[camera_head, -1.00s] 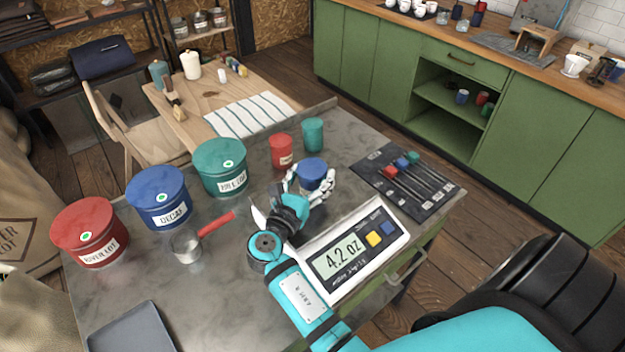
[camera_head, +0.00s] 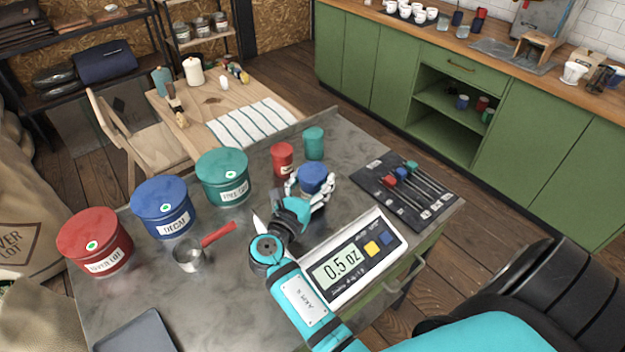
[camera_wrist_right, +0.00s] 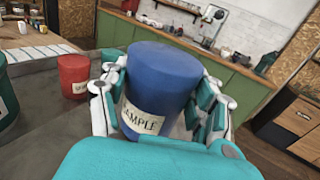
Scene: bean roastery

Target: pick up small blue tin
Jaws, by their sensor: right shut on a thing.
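The small blue tin (camera_head: 313,178) is between the fingers of my right gripper (camera_head: 311,190), above the metal table near the scale. In the right wrist view the tin (camera_wrist_right: 160,88) stands nearly upright, slightly tilted, with a "SAMPLE" label partly visible. The fingers of my right gripper (camera_wrist_right: 158,105) press on both its sides. Its underside is hidden by my gripper. My left gripper does not show.
A small red tin (camera_head: 282,158) and a small teal tin (camera_head: 314,143) stand behind. A scale (camera_head: 345,262) reading 0.5 oz and a dark slider panel (camera_head: 405,190) are close by. Large red, blue and green tins and a red-handled scoop (camera_head: 190,254) stand left.

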